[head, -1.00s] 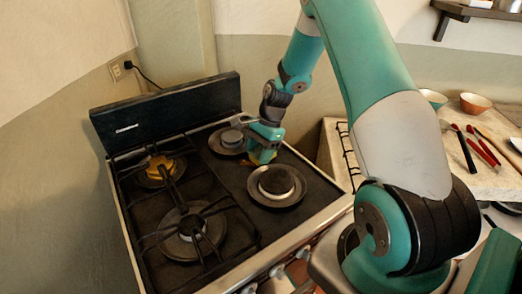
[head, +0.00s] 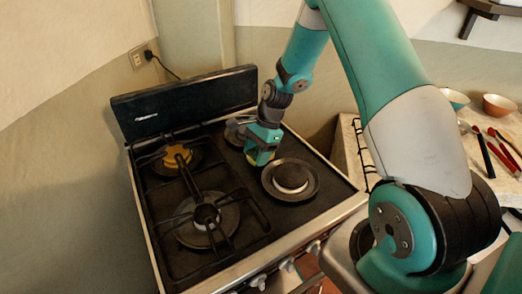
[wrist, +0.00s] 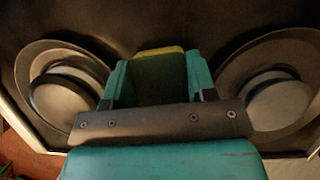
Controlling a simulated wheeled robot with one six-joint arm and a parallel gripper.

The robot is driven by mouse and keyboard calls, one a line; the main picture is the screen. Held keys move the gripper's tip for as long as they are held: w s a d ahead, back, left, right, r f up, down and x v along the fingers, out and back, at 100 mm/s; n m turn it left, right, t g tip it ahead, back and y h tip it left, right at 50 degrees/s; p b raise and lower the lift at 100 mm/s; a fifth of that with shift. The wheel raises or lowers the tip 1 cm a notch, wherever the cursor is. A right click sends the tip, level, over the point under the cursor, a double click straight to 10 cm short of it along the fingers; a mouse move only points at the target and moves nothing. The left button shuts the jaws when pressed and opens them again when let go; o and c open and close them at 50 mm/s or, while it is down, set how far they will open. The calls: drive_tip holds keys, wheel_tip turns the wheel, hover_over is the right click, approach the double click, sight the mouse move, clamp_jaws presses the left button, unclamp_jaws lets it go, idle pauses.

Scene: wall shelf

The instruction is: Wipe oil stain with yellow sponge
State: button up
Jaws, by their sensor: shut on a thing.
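The sponge (wrist: 160,69) is held between the fingers of my gripper (wrist: 157,82). In the wrist view it shows a dark green face and a yellow far edge. In the head view, my gripper (head: 260,157) points down at the black stovetop (head: 232,181), between the right-hand burners. A sliver of yellow shows at its tip, low over the surface; I cannot tell whether it touches. No oil stain can be made out clearly; the gripper and sponge hide part of the cooktop.
The front right burner (head: 290,181) and back right burner (head: 236,132) stand close to my gripper. A black grate (head: 205,212) covers the left burners, where a yellow-brown piece (head: 178,155) sits. The stove's backguard (head: 185,103) rises behind. A counter with utensils and bowls (head: 499,105) is at right.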

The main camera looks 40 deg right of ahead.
drive_tip(key=shift+w+a+p, duration=0.1)
drive_tip(key=shift+a+p, duration=0.2)
drive_tip(key=shift+a, duration=0.85)
drive_tip(key=shift+d+f, duration=0.1)
drive_tip(key=shift+d, duration=0.05)
drive_tip(key=shift+d+p, duration=0.55)
drive_tip(key=shift+d, duration=2.25)
drive_tip(key=shift+s+d, duration=0.15)
drive_tip(key=shift+d, duration=0.6)
drive_tip(key=shift+s+d, duration=0.15)
drive_tip(key=shift+d, duration=0.55)
drive_tip(key=shift+d+p, duration=0.15)
drive_tip(key=shift+p, duration=0.2)
